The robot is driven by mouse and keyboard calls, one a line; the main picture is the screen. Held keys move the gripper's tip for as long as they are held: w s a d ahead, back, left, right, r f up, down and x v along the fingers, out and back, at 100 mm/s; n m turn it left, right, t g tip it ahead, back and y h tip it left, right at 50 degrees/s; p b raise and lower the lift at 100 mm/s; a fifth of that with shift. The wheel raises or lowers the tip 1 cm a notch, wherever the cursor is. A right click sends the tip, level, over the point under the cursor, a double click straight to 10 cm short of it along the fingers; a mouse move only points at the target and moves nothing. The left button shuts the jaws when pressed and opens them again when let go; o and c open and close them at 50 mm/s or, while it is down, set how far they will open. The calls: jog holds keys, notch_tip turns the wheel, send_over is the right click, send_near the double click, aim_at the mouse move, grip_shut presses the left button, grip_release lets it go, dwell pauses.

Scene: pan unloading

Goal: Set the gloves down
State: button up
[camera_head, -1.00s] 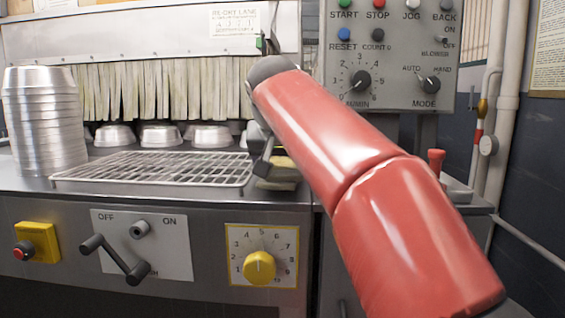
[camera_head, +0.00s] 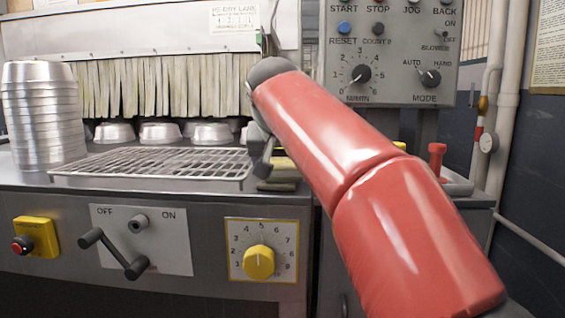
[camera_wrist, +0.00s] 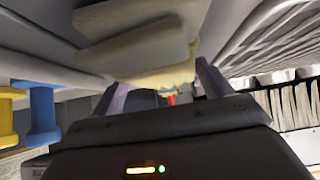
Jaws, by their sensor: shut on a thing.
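The gloves (camera_head: 284,172) are a pale beige, layered bundle at the right end of the steel counter, just right of the wire rack. In the wrist view the gloves (camera_wrist: 135,50) fill the space between and beyond my two fingers. My gripper (camera_wrist: 165,85) is shut on them. In the head view my gripper (camera_head: 262,160) is partly hidden by my red arm and points down at the counter. The gloves look at or very near the counter top; I cannot tell whether their whole underside touches it.
The wire rack (camera_head: 150,179) lies close on the left. A stack of round pans (camera_head: 45,125) stands at far left, and several pans (camera_head: 211,134) sit before the strip curtain (camera_head: 160,88). A control box (camera_head: 390,60) rises behind. A red handle (camera_head: 437,158) stands right.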

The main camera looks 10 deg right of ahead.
jog(key=shift+f, duration=0.1)
jog(key=o, duration=1.1)
